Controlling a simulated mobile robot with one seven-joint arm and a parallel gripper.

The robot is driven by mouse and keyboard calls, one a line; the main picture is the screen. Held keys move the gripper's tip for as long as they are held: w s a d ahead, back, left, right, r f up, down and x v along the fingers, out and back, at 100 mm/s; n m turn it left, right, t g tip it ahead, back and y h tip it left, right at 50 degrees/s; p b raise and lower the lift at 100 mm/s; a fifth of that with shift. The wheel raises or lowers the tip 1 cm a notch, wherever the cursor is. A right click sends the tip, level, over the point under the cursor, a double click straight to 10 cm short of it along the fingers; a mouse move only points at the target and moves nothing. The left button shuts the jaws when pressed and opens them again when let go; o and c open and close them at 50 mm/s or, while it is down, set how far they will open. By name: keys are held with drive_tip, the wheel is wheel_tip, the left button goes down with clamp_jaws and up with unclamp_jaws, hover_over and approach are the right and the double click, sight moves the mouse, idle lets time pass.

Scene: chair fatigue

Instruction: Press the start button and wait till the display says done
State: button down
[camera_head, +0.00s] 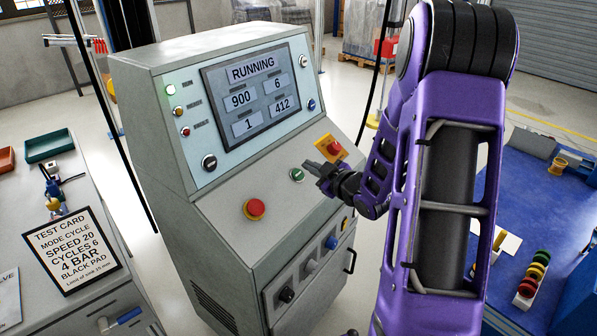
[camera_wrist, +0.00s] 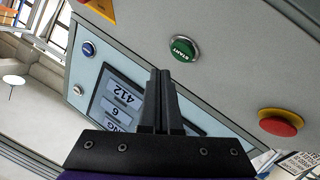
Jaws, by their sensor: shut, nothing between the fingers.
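The grey control console (camera_head: 240,180) stands in the middle of the head view. Its display (camera_head: 258,97) reads RUNNING, with 900, 6, 1 and 412 below. The green start button (camera_head: 296,175) is on the sloped panel. It also shows in the wrist view, where the green button (camera_wrist: 183,48) is marked START. My gripper (camera_head: 312,170) is shut and empty, close to the right of the start button in the head view. In the wrist view the fingertips (camera_wrist: 161,75) are just below and left of the button, with a gap in the picture. Contact cannot be told.
A red mushroom button (camera_head: 255,209) sits left of the start button, and a red-and-yellow switch (camera_head: 330,148) sits right of it. A test card (camera_head: 72,250) stands on the left bench. A blue-topped table (camera_head: 535,200) is at the right.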

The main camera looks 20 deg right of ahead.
drive_tip(key=r, duration=0.1)
drive_tip(key=s+d+r+p, duration=0.1)
drive_tip(key=shift+s+r, duration=0.25)
drive_tip(key=shift+r, duration=0.05)
drive_tip(key=shift+w+r, duration=0.1)
idle(0.5)
